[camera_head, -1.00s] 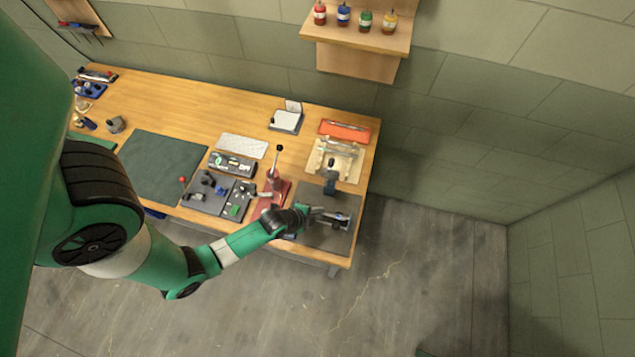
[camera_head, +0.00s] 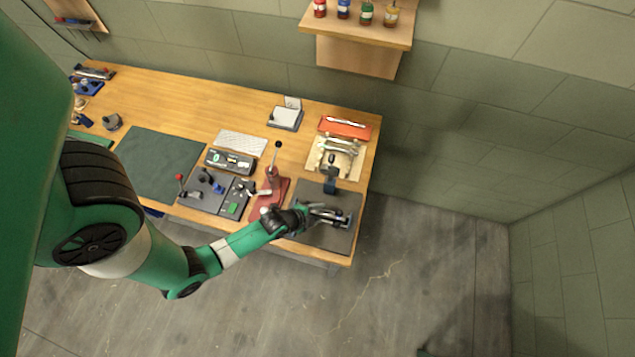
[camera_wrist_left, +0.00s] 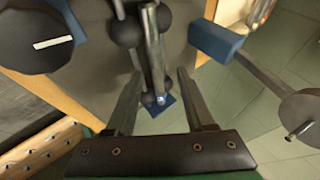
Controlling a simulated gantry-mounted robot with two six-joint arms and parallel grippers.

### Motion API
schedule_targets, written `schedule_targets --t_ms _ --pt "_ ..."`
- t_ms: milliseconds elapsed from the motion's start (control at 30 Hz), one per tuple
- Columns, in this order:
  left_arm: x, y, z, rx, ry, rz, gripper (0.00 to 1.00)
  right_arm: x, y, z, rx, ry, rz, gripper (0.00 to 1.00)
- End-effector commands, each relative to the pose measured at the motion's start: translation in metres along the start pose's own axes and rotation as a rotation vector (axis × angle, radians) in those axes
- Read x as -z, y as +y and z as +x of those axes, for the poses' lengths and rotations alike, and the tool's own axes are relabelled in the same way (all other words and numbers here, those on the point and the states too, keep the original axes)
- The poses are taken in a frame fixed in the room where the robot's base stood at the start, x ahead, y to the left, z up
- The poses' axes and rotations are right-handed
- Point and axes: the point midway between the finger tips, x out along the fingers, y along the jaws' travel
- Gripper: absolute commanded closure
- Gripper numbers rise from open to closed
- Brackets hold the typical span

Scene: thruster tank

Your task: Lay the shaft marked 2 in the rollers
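My left gripper (camera_head: 318,213) is over the grey mat at the bench's right end. In the left wrist view its two fingers (camera_wrist_left: 158,85) are open, one on each side of a bright metal shaft (camera_wrist_left: 153,48), with a gap on both sides. The shaft appears to lie along black rounded rollers (camera_wrist_left: 127,33), with its end over a small blue piece. The shaft and rollers show only small and partly covered by the gripper in the head view. No mark 2 is readable. My right gripper is not in view.
A blue-headed post (camera_head: 330,185) stands just behind the gripper. A red-based lever press (camera_head: 270,190) is on its left. A pale tray (camera_head: 350,163) and a red tray (camera_head: 345,128) lie farther back. The green mat (camera_head: 160,165) is clear.

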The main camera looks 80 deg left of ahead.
Motion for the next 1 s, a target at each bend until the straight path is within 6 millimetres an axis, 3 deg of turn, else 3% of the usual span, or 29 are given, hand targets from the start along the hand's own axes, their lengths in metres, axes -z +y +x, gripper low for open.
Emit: schedule_targets --t_ms 267,700,1000 --pt "0.0 0.0 -0.011 -0.002 -0.001 0.0 0.46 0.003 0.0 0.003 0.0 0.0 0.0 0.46" --pt "0.0 0.0 -0.104 -0.001 -0.001 -0.001 0.46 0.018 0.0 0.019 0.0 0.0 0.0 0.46" --pt "0.0 0.0 -0.117 -0.001 0.0 0.0 0.46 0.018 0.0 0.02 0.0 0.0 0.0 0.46"
